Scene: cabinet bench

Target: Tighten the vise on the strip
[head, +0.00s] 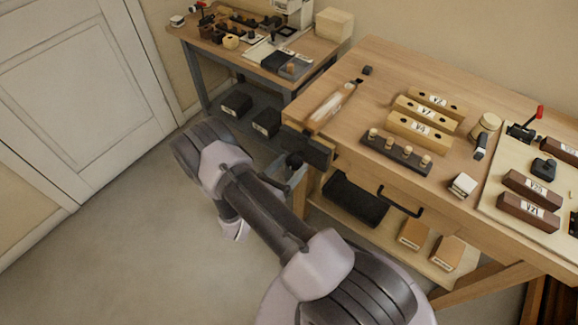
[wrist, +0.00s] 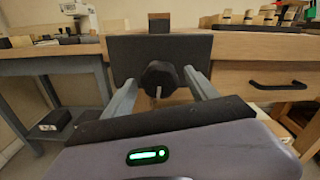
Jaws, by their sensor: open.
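The vise (head: 318,152) is on the front left edge of the wooden bench, its dark front jaw facing me. It also fills the middle of the wrist view (wrist: 122,55). Its black knob (head: 294,160) sticks out from that jaw, and in the wrist view the knob (wrist: 160,78) lies between my fingers. My gripper (wrist: 162,86) is open, with one finger either side of the knob; contact is not clear. A pale strip (head: 328,108) lies on the bench behind the vise. I cannot tell whether the jaws touch it.
Labelled wooden blocks (head: 422,124), a dark peg rack (head: 397,152) and a board with brown blocks (head: 530,188) lie further right on the bench. A black drawer handle (head: 400,204) sticks out in front. A second grey-legged table (head: 262,72) stands behind left. The floor (head: 110,245) is clear.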

